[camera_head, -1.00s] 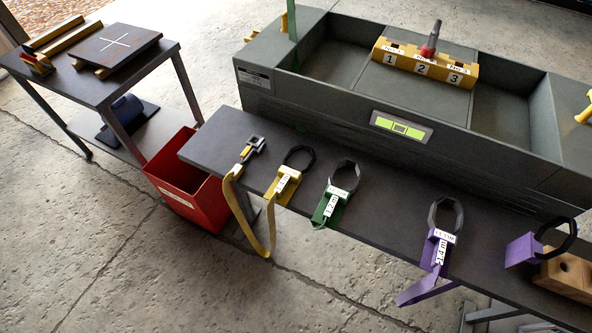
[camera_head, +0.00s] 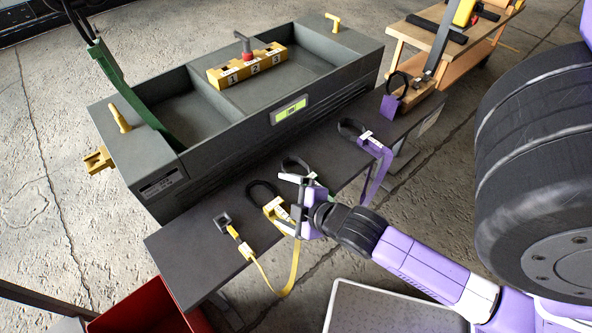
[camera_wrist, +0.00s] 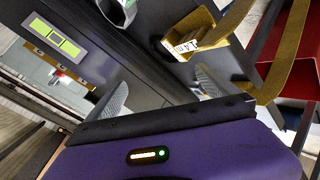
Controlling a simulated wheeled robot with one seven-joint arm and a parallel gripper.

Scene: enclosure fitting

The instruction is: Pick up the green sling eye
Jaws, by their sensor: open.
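The green sling eye's dark ring (camera_head: 295,166) stands on the grey bench in the head view, between the yellow and the purple sling eyes. Its green body is mostly hidden behind my gripper. My gripper (camera_head: 298,205) is open, right at the green sling eye and close beside the yellow one (camera_head: 277,209). I cannot tell from here whether it touches either. In the wrist view the gripper's grey fingers (camera_wrist: 160,90) stand apart with nothing clearly between them. The yellow sling eye (camera_wrist: 205,38) shows beyond them; the green one is not clearly visible there.
The purple sling eye (camera_head: 374,145) is farther right on the bench (camera_head: 195,262). The long grey enclosure (camera_head: 240,125) stands behind, with a yellow numbered block (camera_head: 247,65) and a dark green strap (camera_head: 125,85). A red bin (camera_head: 150,308) is at lower left.

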